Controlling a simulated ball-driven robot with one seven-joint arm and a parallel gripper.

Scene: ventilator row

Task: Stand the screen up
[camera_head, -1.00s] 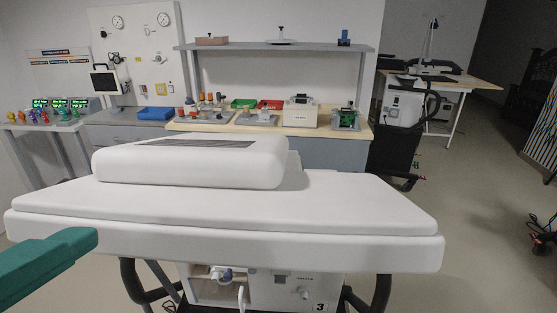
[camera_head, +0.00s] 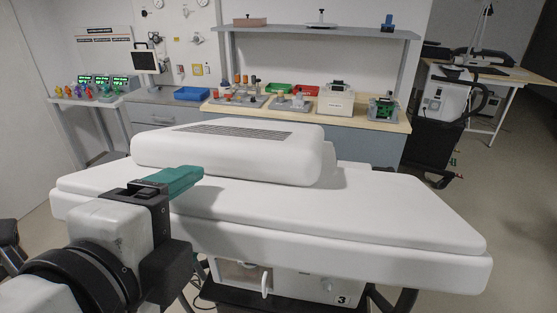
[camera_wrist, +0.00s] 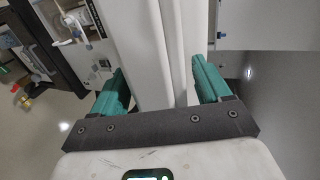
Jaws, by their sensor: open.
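The screen (camera_head: 340,215) is a wide white two-layer panel with a raised, vented housing (camera_head: 300,160) on its back. It lies flat, vent side up, on a white ventilator marked 3 (camera_head: 325,285). My gripper (camera_wrist: 160,75) is open at the near left part of the panel. In the head view one teal finger shows over the panel's front left; the other finger is hidden. In the wrist view the panel's white edge (camera_wrist: 150,40) runs between both teal fingers, one on each side. I cannot tell whether either finger touches it.
A bench (camera_head: 390,122) with trays and parts stands behind, under a shelf (camera_head: 320,30). A small table (camera_head: 65,100) with lit displays is at the left. Another ventilator (camera_head: 450,95) stands at the back right. Open floor shows at the right.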

